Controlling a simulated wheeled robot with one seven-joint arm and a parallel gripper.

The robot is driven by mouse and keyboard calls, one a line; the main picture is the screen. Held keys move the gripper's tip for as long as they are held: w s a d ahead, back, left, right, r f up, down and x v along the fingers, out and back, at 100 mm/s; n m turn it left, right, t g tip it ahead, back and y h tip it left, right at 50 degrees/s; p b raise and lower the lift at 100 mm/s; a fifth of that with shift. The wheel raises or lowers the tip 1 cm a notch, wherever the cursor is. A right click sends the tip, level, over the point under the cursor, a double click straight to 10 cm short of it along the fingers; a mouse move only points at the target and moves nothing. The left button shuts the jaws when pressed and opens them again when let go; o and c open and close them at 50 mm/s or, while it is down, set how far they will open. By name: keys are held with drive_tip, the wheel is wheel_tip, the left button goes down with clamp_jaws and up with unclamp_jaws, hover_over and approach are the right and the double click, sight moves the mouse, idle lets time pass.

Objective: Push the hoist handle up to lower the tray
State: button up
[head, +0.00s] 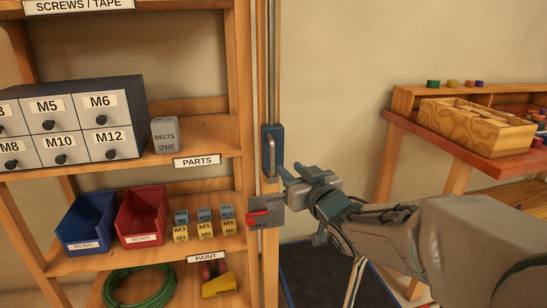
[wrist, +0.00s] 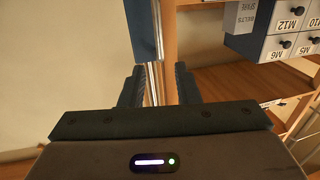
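The hoist handle (head: 271,157) is a slim silver bar on a blue carriage (head: 278,138), which sits on a vertical metal rail at the right edge of the shelf. My gripper (head: 287,180) is close to the lower end of the handle in the head view; touching cannot be told. In the wrist view my gripper (wrist: 158,88) has its two dark fingers spread apart. The thin metal rail (wrist: 152,88) shows between them, and a blue part (wrist: 142,30), probably the carriage, is beyond the fingertips. The tray is not seen.
Below the carriage is a grey plate (head: 270,220) with a red lever (head: 258,214) and lettering that seems to read FREE at the bottom. The shelf at left holds drawers (head: 75,120), a blue bin (head: 87,222) and a red bin (head: 141,214). A workbench (head: 450,139) stands right.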

sight(273, 153)
drive_tip(key=b+x, duration=0.1)
drive_tip(key=x, duration=1)
drive_tip(key=shift+a, duration=0.1)
drive_tip(key=shift+c, duration=0.3)
clamp_jaws()
